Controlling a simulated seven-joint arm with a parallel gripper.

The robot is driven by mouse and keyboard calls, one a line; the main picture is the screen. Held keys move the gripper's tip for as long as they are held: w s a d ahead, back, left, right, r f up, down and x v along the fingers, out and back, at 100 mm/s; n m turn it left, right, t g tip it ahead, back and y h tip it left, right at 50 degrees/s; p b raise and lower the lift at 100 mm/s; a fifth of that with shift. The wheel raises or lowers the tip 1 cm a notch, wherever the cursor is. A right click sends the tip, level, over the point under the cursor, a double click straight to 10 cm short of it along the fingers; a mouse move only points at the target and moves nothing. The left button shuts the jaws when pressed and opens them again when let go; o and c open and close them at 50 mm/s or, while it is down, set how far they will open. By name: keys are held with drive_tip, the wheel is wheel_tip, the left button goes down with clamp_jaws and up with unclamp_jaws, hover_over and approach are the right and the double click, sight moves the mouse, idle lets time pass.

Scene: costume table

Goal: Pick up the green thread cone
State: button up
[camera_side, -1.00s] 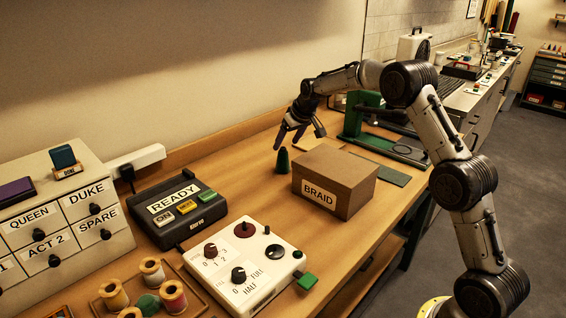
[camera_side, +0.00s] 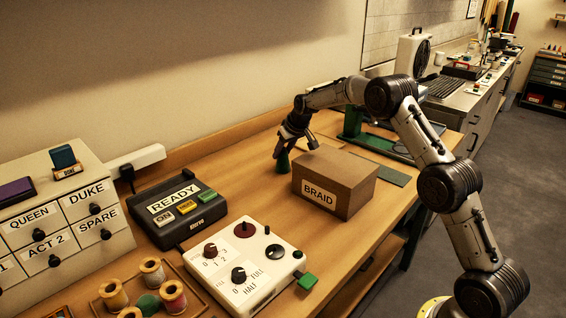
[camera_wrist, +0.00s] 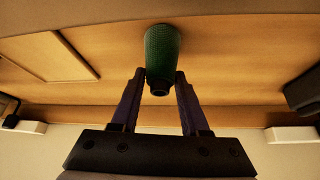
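The green thread cone (camera_side: 283,163) stands upright on the wooden table, left of the BRAID box, in the side view. My gripper (camera_side: 295,149) is just above it, fingers pointing down and spread. In the wrist view the cone (camera_wrist: 162,48) shows beyond and between the two fingertips of my gripper (camera_wrist: 160,76), with its narrow dark tip toward me. The fingers are open on either side of the tip; I cannot tell whether either touches it. Part of the cone's top is hidden by a finger in the side view.
The brown BRAID box (camera_side: 335,180) stands close to the right of the cone. A green-based stand (camera_side: 355,125) is behind it. A READY box (camera_side: 178,208) and a white control panel (camera_side: 245,265) lie nearer the front left. Table left of the cone is clear.

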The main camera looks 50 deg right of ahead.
clamp_jaws()
